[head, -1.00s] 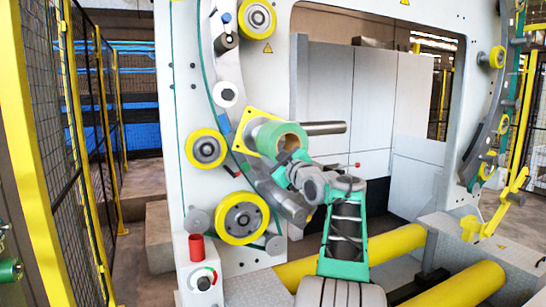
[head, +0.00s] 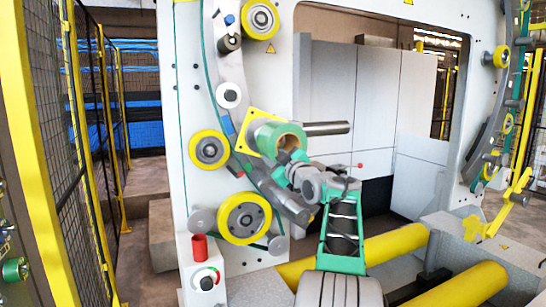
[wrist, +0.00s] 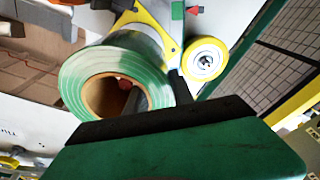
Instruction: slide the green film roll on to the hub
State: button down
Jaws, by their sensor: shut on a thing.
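The green film roll (head: 268,132) has a brown cardboard core and lies sideways in front of the yellow square plate (head: 252,118) on the white machine frame. In the wrist view the roll (wrist: 135,48) shows its striped green end and open core. A grey piece and a small reddish end show inside the core; I cannot tell whether the reddish end is the hub's tip. The hub is otherwise hidden by the roll. My gripper (head: 291,158) is shut on the roll's near end, at the rim. In the wrist view dark gripper parts cover the roll's lower edge.
A grey bar (head: 326,128) sticks out just right of the roll. Yellow rollers (head: 244,218) sit along the curved arm, and a red cylinder (head: 199,247) stands on the box below. Long yellow rollers (head: 395,243) lie low at right. A mesh fence (head: 70,130) stands at left.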

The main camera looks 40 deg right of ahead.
jog(key=shift+d+p+x, duration=0.15)
jog(key=shift+p+x, duration=1.55)
jog(key=shift+x, duration=0.35)
jog(key=shift+d+p+x, duration=0.15)
jog(key=shift+p+x, duration=1.5)
jog(key=shift+x, duration=0.4)
jog(key=c, duration=1)
grip_release()
jog(key=shift+a+f, duration=0.1)
jog(key=shift+f, duration=0.1)
jog(key=shift+s+f+b, duration=0.4)
jog(key=shift+f+b, duration=0.05)
jog(key=shift+f, duration=0.15)
jog(key=b+v, duration=0.1)
jog(key=v, duration=0.3)
jog(key=b+v, duration=0.1)
jog(key=v, duration=0.1)
jog(key=shift+s+r+b, duration=0.25)
jog(key=shift+s+b, duration=0.05)
jog(key=shift+b, duration=0.05)
jog(key=shift+s+a, duration=0.1)
jog(key=shift+s, duration=0.15)
jog(key=shift+w+a+r, duration=0.1)
jog(key=shift+a+r, duration=0.05)
jog(key=shift+a, duration=0.05)
jog(key=shift+c, duration=0.2)
